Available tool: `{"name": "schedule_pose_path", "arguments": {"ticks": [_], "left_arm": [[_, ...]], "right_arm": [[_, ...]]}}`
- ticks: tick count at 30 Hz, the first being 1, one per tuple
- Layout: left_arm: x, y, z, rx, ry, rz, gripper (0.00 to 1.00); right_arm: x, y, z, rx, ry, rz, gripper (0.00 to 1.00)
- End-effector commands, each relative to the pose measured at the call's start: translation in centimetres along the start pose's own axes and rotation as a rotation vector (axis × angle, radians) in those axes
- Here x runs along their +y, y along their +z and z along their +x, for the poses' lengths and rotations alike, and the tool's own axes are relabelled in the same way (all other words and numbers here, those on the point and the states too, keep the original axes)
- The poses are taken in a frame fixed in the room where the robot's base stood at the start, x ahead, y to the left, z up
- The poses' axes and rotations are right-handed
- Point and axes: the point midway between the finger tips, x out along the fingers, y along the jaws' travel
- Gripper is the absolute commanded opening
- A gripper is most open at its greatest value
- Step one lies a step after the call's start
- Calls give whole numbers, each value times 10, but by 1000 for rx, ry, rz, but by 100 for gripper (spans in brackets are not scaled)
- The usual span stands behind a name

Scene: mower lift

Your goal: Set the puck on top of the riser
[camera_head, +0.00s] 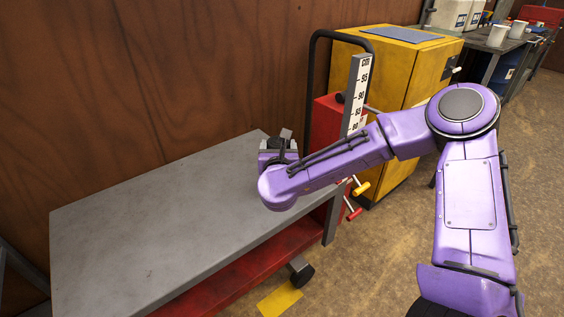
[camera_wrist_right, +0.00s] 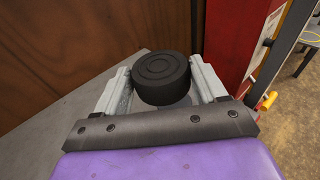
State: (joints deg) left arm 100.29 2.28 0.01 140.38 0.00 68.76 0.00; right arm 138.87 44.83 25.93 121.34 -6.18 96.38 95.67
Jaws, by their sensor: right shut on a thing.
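The puck (camera_wrist_right: 160,78), a short black cylinder with ring grooves on its top face, sits between the two grey fingers of my right gripper (camera_wrist_right: 162,72) in the right wrist view. The gripper is shut on it. In the head view, my right gripper (camera_head: 280,143) is over the far right end of the grey bench top (camera_head: 160,225); the puck cannot be made out clearly there. No riser can be told for certain in either view; the gripper and puck hide part of the bench top. My left gripper is not in view.
A brown wooden wall (camera_head: 150,80) runs behind the bench. A red stand with a white centimetre scale (camera_head: 355,95) is just beyond the bench's right end. A yellow cabinet (camera_head: 400,70) stands behind it. The left part of the bench top is bare.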

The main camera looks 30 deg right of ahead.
Motion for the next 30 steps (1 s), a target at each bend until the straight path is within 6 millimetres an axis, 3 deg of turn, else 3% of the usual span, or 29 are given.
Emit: {"name": "schedule_pose_path", "arguments": {"ticks": [9, 13, 25, 26, 27, 28, 30], "left_arm": [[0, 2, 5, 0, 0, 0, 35], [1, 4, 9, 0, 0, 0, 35], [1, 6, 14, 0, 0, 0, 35], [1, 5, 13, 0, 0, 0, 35], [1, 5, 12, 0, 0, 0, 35], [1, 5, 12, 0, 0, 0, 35], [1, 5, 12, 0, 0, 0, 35]], "right_arm": [[-11, -31, 32, -1, -1, -1, 37], [-9, -56, 34, -2, 2, -2, 37], [-10, -63, 35, -3, 1, 3, 37], [-10, -62, 34, -2, 1, 2, 77], [-10, -62, 34, -2, 1, 2, 90], [-10, -62, 34, -2, 1, 2, 96], [-10, -61, 34, -2, 1, 2, 96]]}}
